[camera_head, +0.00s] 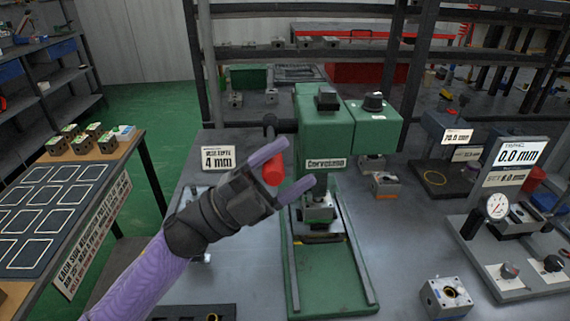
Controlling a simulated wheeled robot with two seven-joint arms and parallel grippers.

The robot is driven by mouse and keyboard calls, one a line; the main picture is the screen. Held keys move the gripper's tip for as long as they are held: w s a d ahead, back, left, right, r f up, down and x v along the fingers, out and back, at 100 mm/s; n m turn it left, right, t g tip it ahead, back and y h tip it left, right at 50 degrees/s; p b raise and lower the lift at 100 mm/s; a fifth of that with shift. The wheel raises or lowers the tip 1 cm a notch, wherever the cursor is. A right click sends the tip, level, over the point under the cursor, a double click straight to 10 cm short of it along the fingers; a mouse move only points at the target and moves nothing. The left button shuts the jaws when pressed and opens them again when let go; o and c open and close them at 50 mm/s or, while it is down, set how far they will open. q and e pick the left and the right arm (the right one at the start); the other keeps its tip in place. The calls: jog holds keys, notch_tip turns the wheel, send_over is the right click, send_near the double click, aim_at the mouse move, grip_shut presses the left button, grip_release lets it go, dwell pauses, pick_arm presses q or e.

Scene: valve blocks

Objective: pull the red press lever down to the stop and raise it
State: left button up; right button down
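The green press (325,130) stands upright on the grey bench, with a valve block (318,210) under its head. The red lever grip (274,170) is at the left of the press column. My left gripper (299,164) has its two purple fingers apart, one above and one below the red grip. The grip appears between the fingers, with a visible gap to the lower finger; contact with the upper one is unclear. Part of the lever is hidden behind the gripper.
A "4 mm" sign (218,158) stands left of the press. Loose valve blocks (446,297) lie at the right, near a dial gauge stand (496,207). A table with a marked mat (45,210) is at the left. Shelves stand behind.

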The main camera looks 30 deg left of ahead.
pick_arm(q)
jog(key=shift+r, duration=0.1)
pick_arm(e)
jog(key=shift+w, duration=0.15)
pick_arm(q)
jog(key=shift+s+a+f, duration=0.1)
jog(key=shift+a+f, duration=0.05)
jog(key=shift+f, duration=0.05)
jog(key=v, duration=0.9)
jog(key=shift+s+a+b, duration=0.15)
jog(key=shift+s+b, duration=0.05)
jog(key=shift+b, duration=0.2)
pick_arm(e)
jog(key=shift+s+d+f, duration=0.15)
jog(key=shift+s, duration=0.25)
jog(key=shift+s+d+f, duration=0.15)
jog(key=shift+s, duration=0.2)
pick_arm(q)
jog(key=shift+f, duration=0.1)
